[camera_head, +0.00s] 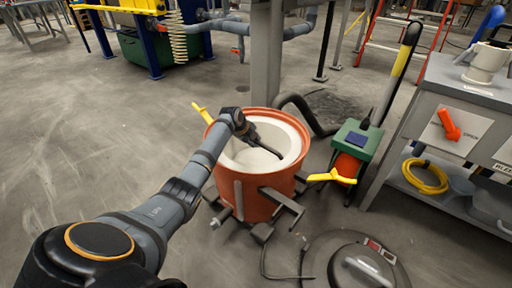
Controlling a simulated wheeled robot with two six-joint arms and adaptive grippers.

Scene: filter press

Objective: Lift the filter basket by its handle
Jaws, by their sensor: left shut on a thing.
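The filter basket (290,138) is a white round liner that sits inside an orange vessel (255,206) on the floor. My left arm reaches in from the left over the vessel's rim. My left gripper (272,151) is inside the basket's opening, with its dark fingers shut on the basket's handle. The handle is too small and too covered by the fingers to make out clearly. The basket stays within the vessel's rim. My right gripper is not in view.
A round grey lid (322,262) lies on the floor in front. Yellow clamp levers (332,177) stick out from the vessel. A green-and-orange device (355,147) and a grey cart (455,100) stand on the right. A grey post (266,60) rises behind. The floor at left is clear.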

